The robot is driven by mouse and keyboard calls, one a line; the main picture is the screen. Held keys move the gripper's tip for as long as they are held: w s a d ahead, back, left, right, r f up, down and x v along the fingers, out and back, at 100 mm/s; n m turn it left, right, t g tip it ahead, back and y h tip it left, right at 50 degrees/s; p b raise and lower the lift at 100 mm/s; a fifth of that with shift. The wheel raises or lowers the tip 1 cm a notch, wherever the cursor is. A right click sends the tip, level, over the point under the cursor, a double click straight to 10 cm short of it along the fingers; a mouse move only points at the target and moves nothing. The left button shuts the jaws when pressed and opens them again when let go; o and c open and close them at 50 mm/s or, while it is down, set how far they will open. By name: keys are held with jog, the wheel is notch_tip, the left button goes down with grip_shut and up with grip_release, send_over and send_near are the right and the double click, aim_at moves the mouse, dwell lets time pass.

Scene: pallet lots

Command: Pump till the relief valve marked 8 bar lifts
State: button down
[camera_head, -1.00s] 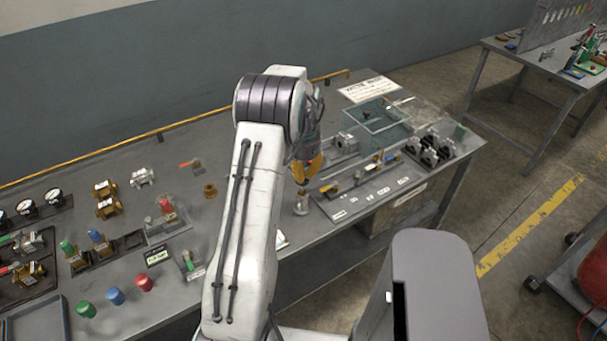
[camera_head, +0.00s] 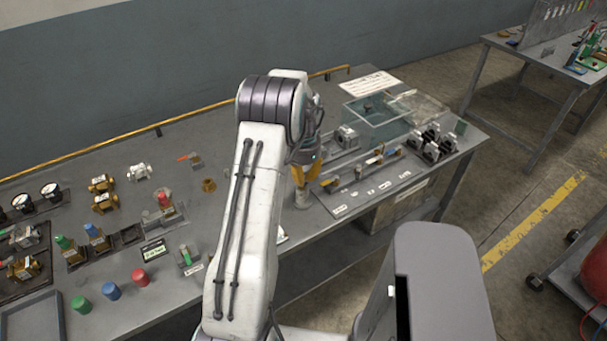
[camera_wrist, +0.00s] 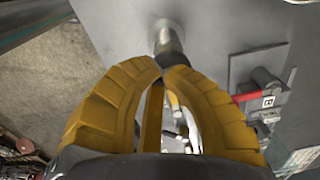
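My gripper (camera_head: 303,183) points down over a short upright metal post (camera_head: 302,200) near the bench's front edge. In the wrist view, the yellow fingertips (camera_wrist: 161,67) come together at the dark end of that post (camera_wrist: 166,38). I cannot tell whether the dark end is pinched between them or just touched. Brass valve bodies with a green top (camera_head: 65,243) and a blue top (camera_head: 93,231) stand at the left.
Several dials (camera_head: 50,189) stand at the far left. Loose green (camera_head: 81,304), blue (camera_head: 110,291) and red (camera_head: 140,277) caps lie at the front. A labelled plate (camera_head: 385,186) and a clear tank (camera_head: 385,125) stand right of my gripper. A red tank is on the floor.

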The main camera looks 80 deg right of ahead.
jog(key=shift+f, duration=0.25)
jog(key=shift+r+p, duration=0.25)
jog(key=shift+p, duration=0.05)
notch_tip(320, 180, up, 14)
jog(key=shift+f+p, duration=0.2)
jog(key=shift+p, duration=0.1)
dwell(1.7)
